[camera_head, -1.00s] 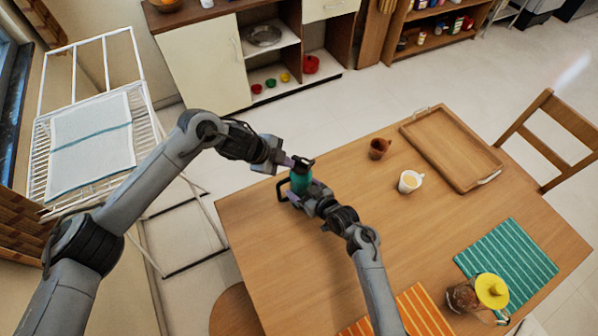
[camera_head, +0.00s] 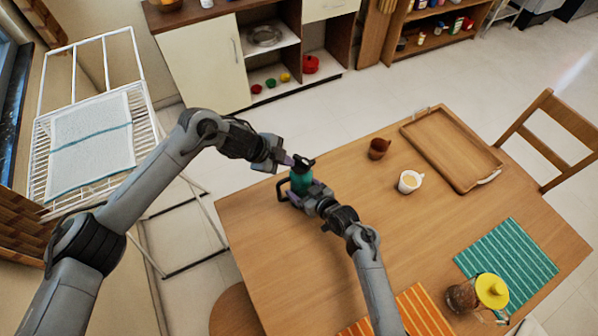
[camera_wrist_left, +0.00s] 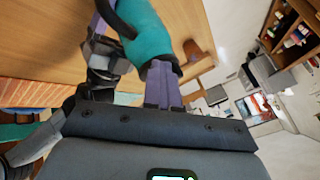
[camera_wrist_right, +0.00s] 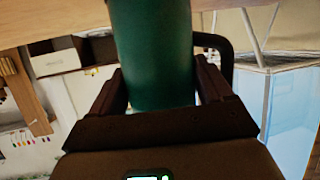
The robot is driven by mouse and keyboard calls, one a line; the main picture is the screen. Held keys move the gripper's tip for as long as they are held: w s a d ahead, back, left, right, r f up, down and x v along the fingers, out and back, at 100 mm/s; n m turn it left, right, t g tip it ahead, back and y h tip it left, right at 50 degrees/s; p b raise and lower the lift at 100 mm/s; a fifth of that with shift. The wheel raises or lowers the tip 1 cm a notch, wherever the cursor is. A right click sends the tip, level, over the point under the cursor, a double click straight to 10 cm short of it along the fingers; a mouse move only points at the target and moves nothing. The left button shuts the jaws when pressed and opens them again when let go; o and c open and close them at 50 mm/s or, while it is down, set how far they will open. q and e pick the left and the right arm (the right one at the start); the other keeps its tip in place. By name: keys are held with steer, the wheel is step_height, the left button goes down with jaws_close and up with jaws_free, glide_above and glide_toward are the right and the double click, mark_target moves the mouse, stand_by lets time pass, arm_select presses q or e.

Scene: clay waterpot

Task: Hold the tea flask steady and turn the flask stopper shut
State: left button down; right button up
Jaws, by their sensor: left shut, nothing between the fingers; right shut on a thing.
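The tea flask is a teal cylinder (camera_head: 300,182) with a black handle, upright at the far left edge of the table. Its dark stopper (camera_head: 303,163) sits on top. My right gripper (camera_head: 306,194) is shut on the flask body; in the right wrist view the flask (camera_wrist_right: 152,55) stands between the fingers. My left gripper (camera_head: 287,161) is beside the stopper with its fingers shut together and nothing between them. In the left wrist view the closed purple fingers (camera_wrist_left: 163,80) lie against or just in front of the dark stopper; whether they touch it I cannot tell.
On the table (camera_head: 270,240) are a brown cup (camera_head: 378,148), a white cup (camera_head: 410,181), a wooden tray (camera_head: 452,150), a teal mat (camera_head: 515,262), an orange striped mat (camera_head: 420,310) and a glass jug with a yellow lid (camera_head: 492,290). A white drying rack (camera_head: 145,95) stands left.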

arm_select(q)
steer(key=shift+w+r, duration=0.15)
steer(key=shift+w, duration=0.4)
arm_select(e)
steer(key=shift+s+a+f, duration=0.15)
steer(key=shift+s+f, duration=0.15)
arm_select(q)
steer(key=shift+d, duration=0.2)
steer(key=shift+s+d, duration=0.3)
steer(key=shift+d, duration=0.55)
steer(key=shift+s+a, duration=0.2)
steer(key=a+r, duration=0.8)
steer(key=a, duration=0.2)
arm_select(e)
steer(key=shift+w+d+r, duration=0.1)
steer(key=shift+w+d, duration=0.05)
steer(key=shift+d, duration=0.05)
steer(key=o, duration=1.2)
arm_select(q)
steer(key=shift+d, duration=0.1)
arm_select(e)
steer(key=shift+o, duration=0.7)
steer(key=shift+r, duration=0.1)
